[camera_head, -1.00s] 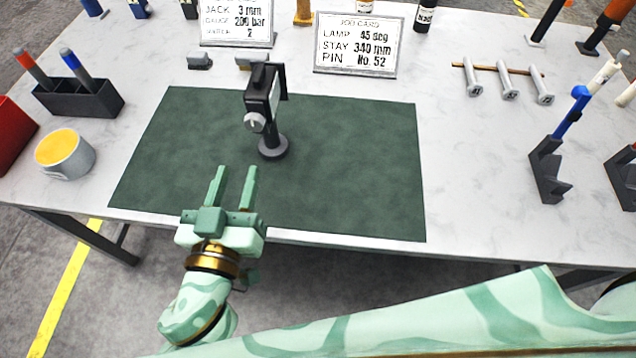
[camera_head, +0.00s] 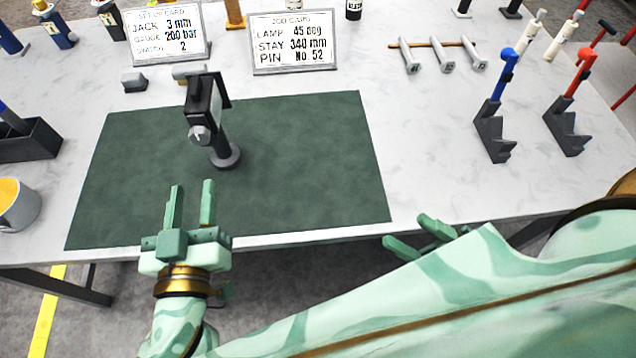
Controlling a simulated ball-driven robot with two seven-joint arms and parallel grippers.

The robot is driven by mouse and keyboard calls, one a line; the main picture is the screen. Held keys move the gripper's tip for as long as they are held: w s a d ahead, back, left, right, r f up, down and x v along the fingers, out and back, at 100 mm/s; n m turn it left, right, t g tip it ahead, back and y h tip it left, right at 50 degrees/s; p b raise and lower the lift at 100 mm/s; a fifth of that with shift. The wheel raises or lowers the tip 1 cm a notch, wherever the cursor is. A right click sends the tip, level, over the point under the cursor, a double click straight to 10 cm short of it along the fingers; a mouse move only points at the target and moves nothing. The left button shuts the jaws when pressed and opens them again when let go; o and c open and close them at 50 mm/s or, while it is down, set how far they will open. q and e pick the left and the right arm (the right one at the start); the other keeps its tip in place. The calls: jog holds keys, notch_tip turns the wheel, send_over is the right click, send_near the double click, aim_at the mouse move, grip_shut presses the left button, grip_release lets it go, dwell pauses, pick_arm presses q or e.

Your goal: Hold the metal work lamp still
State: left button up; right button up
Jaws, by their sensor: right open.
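The metal work lamp (camera_head: 205,104), with a dark head, a pale knob and a short post on a round grey base (camera_head: 226,157), stands on the green mat (camera_head: 300,160). Its post looks tilted in the head view. My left gripper (camera_head: 191,188) is over the mat's front part, just in front of the lamp and apart from it. Its two fingers are spread and empty. My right gripper (camera_head: 425,233) is at the table's front edge, right of the mat, far from the lamp. Its fingers are open, and my arm partly hides it.
Two cards, a set-up card (camera_head: 166,35) and a job card (camera_head: 292,43), stand behind the mat. Blue-handled (camera_head: 495,125) and red-handled (camera_head: 568,125) tools stand in dark holders at right. A cup (camera_head: 18,208) is at left.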

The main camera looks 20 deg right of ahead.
aim_at(223, 143)
jog(key=w+a+n+h, duration=0.1)
jog(key=w+a+n, duration=0.1)
jog(key=w+n, duration=0.1)
jog(key=w+a+f+n+h, duration=0.1)
jog(key=w+a+n+h, duration=0.1)
jog(key=w, duration=0.4)
jog(key=w+a+f+n+h, duration=0.1)
jog(key=w+a+n+h, duration=0.1)
jog(key=w+a+n, duration=0.2)
jog(key=shift+w+f+n, duration=0.2)
jog(key=shift+w+n, duration=0.25)
jog(key=shift+n, duration=0.05)
jog(key=w+a+n+h, duration=0.3)
jog(key=w, duration=0.1)
jog(key=shift+a+f+t+h, duration=0.1)
jog(key=shift+f+t+h, duration=0.2)
jog(key=a+n, duration=0.1)
jog(key=a+f+n, duration=0.1)
jog(key=a+n+h, duration=0.1)
jog(key=n, duration=0.1)
jog(key=shift+w+f, duration=0.15)
jog(key=shift+w, duration=0.25)
jog(key=shift+w+a, duration=0.2)
jog(key=shift+a, duration=0.1)
jog(key=x, duration=1.5)
jog(key=shift+w+a+f, duration=0.2)
jog(key=shift+f, duration=0.2)
jog(key=shift+c, duration=0.3)
